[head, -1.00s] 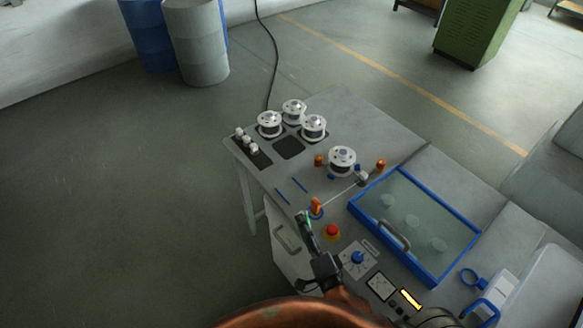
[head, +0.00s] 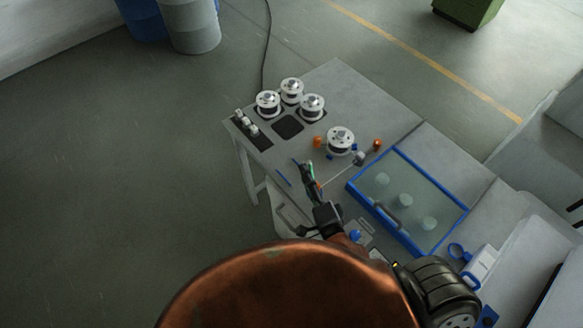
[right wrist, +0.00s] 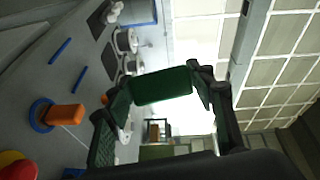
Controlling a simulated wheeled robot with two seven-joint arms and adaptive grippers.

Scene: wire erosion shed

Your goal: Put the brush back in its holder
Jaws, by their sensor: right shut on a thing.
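My right gripper (head: 311,178) is over the near left part of the machine table, by two blue strips. In the right wrist view its fingers (right wrist: 160,92) are shut on a green block-like piece (right wrist: 162,86), which I take to be part of the brush. The same green shows as a small patch in the head view (head: 310,168). Bristles cannot be made out. A blue ring (head: 457,250) at the right, beside a white box, may be the holder, but I cannot tell for sure. My left gripper is not in view.
An orange peg (right wrist: 66,116) stands in a blue ring on the table, near a red button (right wrist: 18,168). Spools (head: 312,106) stand at the back. A blue-framed glass lid (head: 410,195) with a handle lies to the right. My copper-coloured arm hides the table's front.

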